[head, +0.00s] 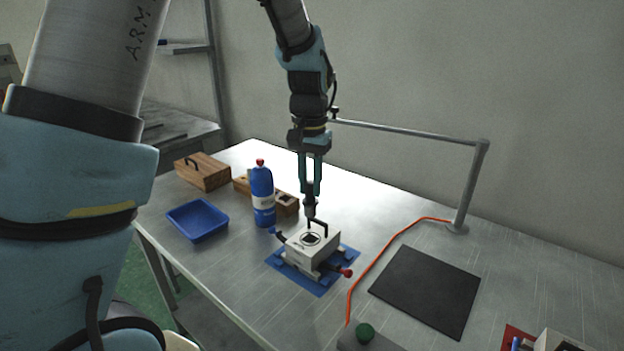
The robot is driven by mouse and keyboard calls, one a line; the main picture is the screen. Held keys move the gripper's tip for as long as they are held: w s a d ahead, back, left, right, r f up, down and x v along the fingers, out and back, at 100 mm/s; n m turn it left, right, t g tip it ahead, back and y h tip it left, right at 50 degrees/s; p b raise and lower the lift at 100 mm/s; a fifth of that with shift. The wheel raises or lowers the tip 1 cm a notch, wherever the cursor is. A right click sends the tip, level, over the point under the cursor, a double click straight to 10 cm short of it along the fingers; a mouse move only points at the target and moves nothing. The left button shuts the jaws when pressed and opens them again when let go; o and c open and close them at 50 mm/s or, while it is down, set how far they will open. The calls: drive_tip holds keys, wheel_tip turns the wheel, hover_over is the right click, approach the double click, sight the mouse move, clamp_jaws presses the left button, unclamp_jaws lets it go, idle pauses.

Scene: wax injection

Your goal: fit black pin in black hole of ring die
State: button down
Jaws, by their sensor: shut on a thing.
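The ring die (327,246) is a pale block with a dark ring mark on top. It sits in a fixture on a blue mat (318,288). A black handle-like bar (322,222) stands at its back edge. My gripper (311,194) points straight down above the back of the die, shut on a small dark piece, seemingly the black pin (310,212). The pin's lower end is close to the die's top; I cannot tell whether it touches. The black hole is too small to make out.
A blue bottle (262,198) with a red cap stands left of my gripper, before a wooden block (287,203). A blue tray (197,219) and wooden box (203,172) are farther left. An orange cable (377,266) and black mat (427,289) lie right. A post (470,190) carries a rail behind.

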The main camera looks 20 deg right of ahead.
sight(310, 201)
idle(0.3)
drive_tip(key=shift+f+b, duration=1.7)
drive_tip(key=shift+f, duration=1.25)
drive_tip(key=shift+f+b, duration=1.2)
drive_tip(key=shift+f, duration=1.25)
drive_tip(key=c, duration=0.6)
unclamp_jaws()
drive_tip(key=shift+c, duration=0.2)
drive_tip(key=shift+r, duration=0.1)
wheel_tip(310, 201, up, 11)
drive_tip(key=shift+f+b, duration=0.1)
drive_tip(key=shift+b, duration=1)
drive_tip(key=s+a+f+n, duration=0.1)
drive_tip(key=a+f+n, duration=0.1)
drive_tip(key=a, duration=0.8)
drive_tip(key=s+a+f+n+t, duration=0.1)
drive_tip(key=a+f+n, duration=0.2)
drive_tip(key=a, duration=0.7)
drive_tip(key=s+a+f+n, duration=0.2)
drive_tip(key=a+f+n, duration=0.1)
drive_tip(key=a, duration=0.7)
drive_tip(key=shift+t, duration=0.3)
